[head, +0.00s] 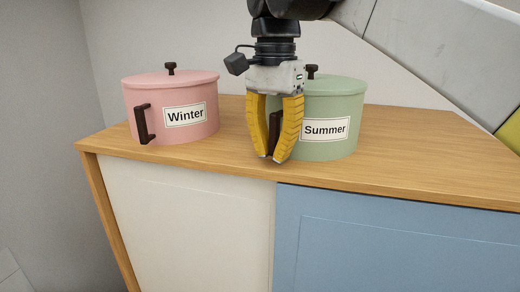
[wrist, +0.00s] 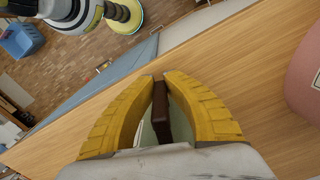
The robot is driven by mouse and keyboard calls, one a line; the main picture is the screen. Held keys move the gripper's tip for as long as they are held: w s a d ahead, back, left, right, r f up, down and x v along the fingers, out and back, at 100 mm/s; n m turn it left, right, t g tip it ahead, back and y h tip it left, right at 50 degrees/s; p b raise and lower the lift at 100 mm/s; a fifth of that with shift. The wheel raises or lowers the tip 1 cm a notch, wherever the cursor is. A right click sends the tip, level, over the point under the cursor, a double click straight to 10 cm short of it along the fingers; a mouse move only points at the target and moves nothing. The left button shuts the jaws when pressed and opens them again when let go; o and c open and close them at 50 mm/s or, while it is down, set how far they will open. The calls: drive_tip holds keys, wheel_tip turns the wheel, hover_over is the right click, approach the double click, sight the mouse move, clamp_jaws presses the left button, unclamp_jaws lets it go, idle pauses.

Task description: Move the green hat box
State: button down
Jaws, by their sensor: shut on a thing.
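The green hat box (head: 338,110) with a "Summer" label stands upright on the wooden cabinet top (head: 420,165), with a dark knob on its lid. My gripper (head: 270,158) points down at the box's left side, its yellow fingers shut on the dark side handle (head: 274,128). In the wrist view the handle (wrist: 161,112) lies between the fingers of my gripper (wrist: 160,80). A little of the green box shows behind the handle there; the rest is hidden by my gripper.
A pink hat box (head: 180,105) labelled "Winter" stands to the left, with bare wood between. The cabinet's front edge lies close before both boxes. A white door (head: 190,220) and a blue door (head: 390,245) are below. A blue crate (wrist: 20,40) is on the floor.

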sight(275, 113)
drive_tip(key=c, duration=1.4)
unclamp_jaws()
drive_tip(key=shift+w+d, duration=0.15)
drive_tip(key=shift+w, duration=0.1)
wheel_tip(275, 113, up, 11)
drive_tip(key=shift+w+r, duration=0.1)
drive_tip(key=shift+r, duration=0.3)
